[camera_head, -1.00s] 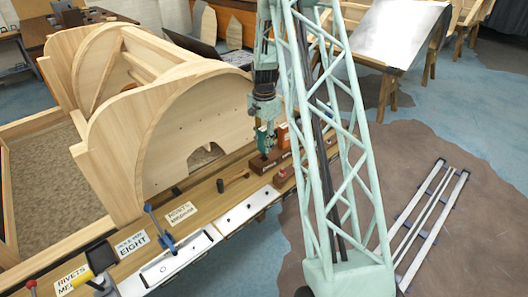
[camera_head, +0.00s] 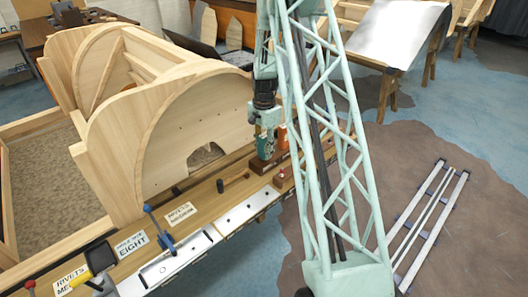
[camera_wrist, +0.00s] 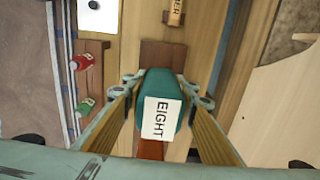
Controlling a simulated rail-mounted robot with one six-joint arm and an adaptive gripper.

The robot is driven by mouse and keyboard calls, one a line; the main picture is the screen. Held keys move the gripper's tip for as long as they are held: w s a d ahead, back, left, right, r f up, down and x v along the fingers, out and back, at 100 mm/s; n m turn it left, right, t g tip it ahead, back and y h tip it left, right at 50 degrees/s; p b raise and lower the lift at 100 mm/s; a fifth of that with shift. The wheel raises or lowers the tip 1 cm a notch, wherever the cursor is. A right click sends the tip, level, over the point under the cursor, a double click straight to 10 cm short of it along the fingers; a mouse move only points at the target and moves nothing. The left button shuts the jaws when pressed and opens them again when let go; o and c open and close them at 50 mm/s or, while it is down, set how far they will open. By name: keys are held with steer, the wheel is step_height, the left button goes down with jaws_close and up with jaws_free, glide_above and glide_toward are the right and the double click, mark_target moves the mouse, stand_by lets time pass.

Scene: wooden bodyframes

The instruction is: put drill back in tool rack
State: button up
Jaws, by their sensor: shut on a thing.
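The drill is a teal body with a white label reading EIGHT, seen from above in the wrist view (camera_wrist: 160,100). In the head view the drill (camera_head: 265,148) hangs upright below my gripper (camera_head: 266,130). My gripper's two fingers (camera_wrist: 160,112) are shut on the drill, one on each side. The tool rack, a dark brown wooden block (camera_wrist: 160,55), lies beneath and beyond the drill; it also shows in the head view (camera_head: 262,165). The drill's lower end is at the rack, but I cannot tell whether it sits in a slot.
A red bottle (camera_wrist: 81,62) and a green bottle (camera_wrist: 85,106) stand on a nearby brown block. An orange item (camera_head: 282,137) stands close behind the drill. A curved wooden bodyframe (camera_head: 170,130) stands left of my gripper. Hand tools and labels lie along the bench.

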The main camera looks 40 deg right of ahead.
mark_target(264, 136)
steer(key=shift+f, duration=0.35)
steer(key=o, duration=1)
steer(key=shift+r, duration=0.15)
steer(key=shift+r+p, duration=0.7)
steer(key=shift+r, duration=5.5)
